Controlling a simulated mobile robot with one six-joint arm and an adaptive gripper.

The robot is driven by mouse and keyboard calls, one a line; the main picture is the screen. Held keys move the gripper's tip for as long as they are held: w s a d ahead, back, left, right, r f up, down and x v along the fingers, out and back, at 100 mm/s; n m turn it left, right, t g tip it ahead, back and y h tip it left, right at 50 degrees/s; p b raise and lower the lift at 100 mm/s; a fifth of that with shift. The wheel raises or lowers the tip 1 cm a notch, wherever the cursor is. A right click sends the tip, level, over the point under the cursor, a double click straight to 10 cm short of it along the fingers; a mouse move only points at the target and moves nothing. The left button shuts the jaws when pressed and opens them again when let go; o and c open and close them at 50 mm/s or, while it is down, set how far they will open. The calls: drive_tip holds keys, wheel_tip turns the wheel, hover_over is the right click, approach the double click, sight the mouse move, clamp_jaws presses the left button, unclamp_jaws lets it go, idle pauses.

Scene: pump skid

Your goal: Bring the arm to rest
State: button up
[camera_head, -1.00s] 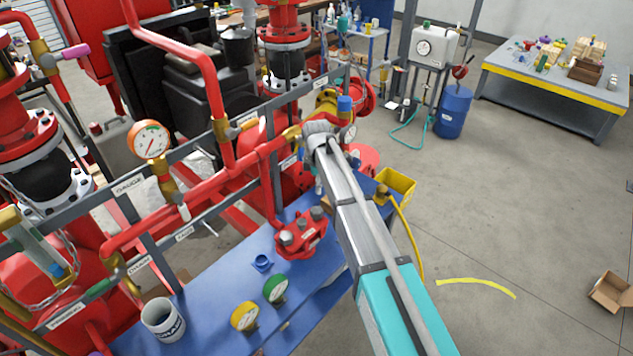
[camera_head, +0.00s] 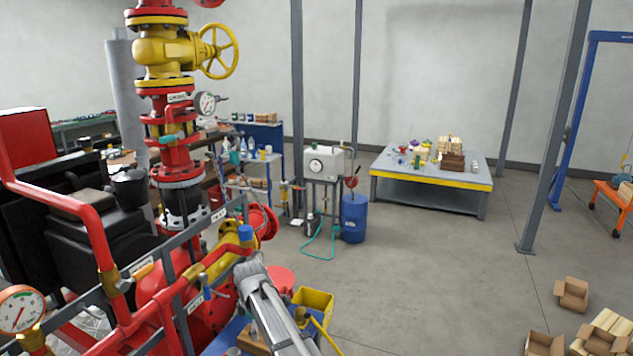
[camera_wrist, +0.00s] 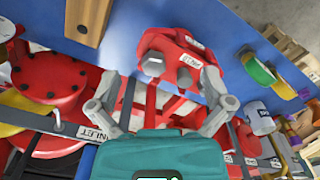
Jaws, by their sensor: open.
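My gripper (camera_wrist: 161,76) is open in the wrist view, its two grey fingers spread wide above its teal body. Nothing is between the fingers. Beyond them a red bolted fitting (camera_wrist: 181,49) with a white label stands on a blue surface (camera_wrist: 138,22). I cannot tell how far it is from the fingertips. In the head view, my grey arm (camera_head: 272,312) reaches up from the bottom edge to beside the yellow pipe section. My gripper cannot be made out in the head view.
Red pipework (camera_head: 92,232), a dial gauge (camera_head: 18,312) and a yellow handwheel valve (camera_head: 218,52) crowd the left. A yellow bin (camera_head: 315,298) is right of my arm. A blue drum (camera_head: 354,218) and workbench (camera_head: 428,188) stand behind. Open boxes (camera_head: 572,294) lie lower right; mid-floor is clear.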

drive_tip(key=s+d+f+m+b, duration=0.2)
drive_tip(key=s+d+m, duration=0.3)
drive_tip(key=d, duration=0.6)
drive_tip(key=s+d+f+m+b, duration=0.3)
drive_tip(key=s+d+m, duration=0.3)
drive_tip(key=d, duration=0.6)
drive_tip(key=s+d+f+m+b, duration=0.2)
drive_tip(key=s+d+m, duration=0.3)
drive_tip(key=d+m, duration=0.3)
drive_tip(key=d+f, duration=0.1)
drive_tip(key=d, duration=0.3)
drive_tip(key=shift+s+m, duration=0.25)
drive_tip(key=shift+m, duration=0.15)
